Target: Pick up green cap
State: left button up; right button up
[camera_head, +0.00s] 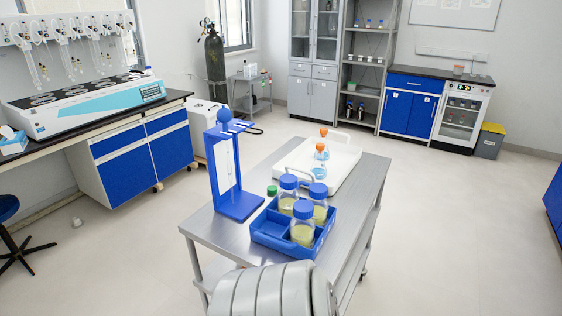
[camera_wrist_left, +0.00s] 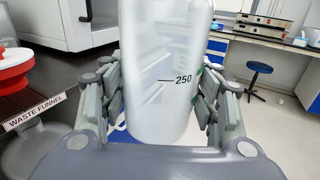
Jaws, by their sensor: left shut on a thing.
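In the head view a small green cap (camera_head: 272,190) shows on the metal cart, between the foot of the blue stand (camera_head: 238,203) and a blue rack (camera_head: 268,240). The rack partly hides the area around it. In the left wrist view my left gripper (camera_wrist_left: 162,105) is shut on a translucent white bottle (camera_wrist_left: 160,50) marked 250, with a finger on each side. The bottle's top is outside the picture. My left gripper's fingers do not show in the head view. My right gripper is not in view.
The rack holds several blue-capped bottles (camera_head: 302,225). Behind it a white tray (camera_head: 345,160) carries orange-capped flasks (camera_head: 321,152). In the left wrist view a red part (camera_wrist_left: 12,62) and a waste funnel label (camera_wrist_left: 35,112) stand close left.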

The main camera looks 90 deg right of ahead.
aim_at(272, 190)
jog(key=i+l+z, duration=0.15)
jog(key=l+z, duration=0.15)
jog(key=z, duration=0.15)
jog(key=i+l+z, duration=0.2)
jog(key=z, duration=0.2)
jog(key=i+l+z, duration=0.15)
jog(key=z, duration=0.3)
jog(key=i+z, duration=0.4)
jog(key=k, duration=0.05)
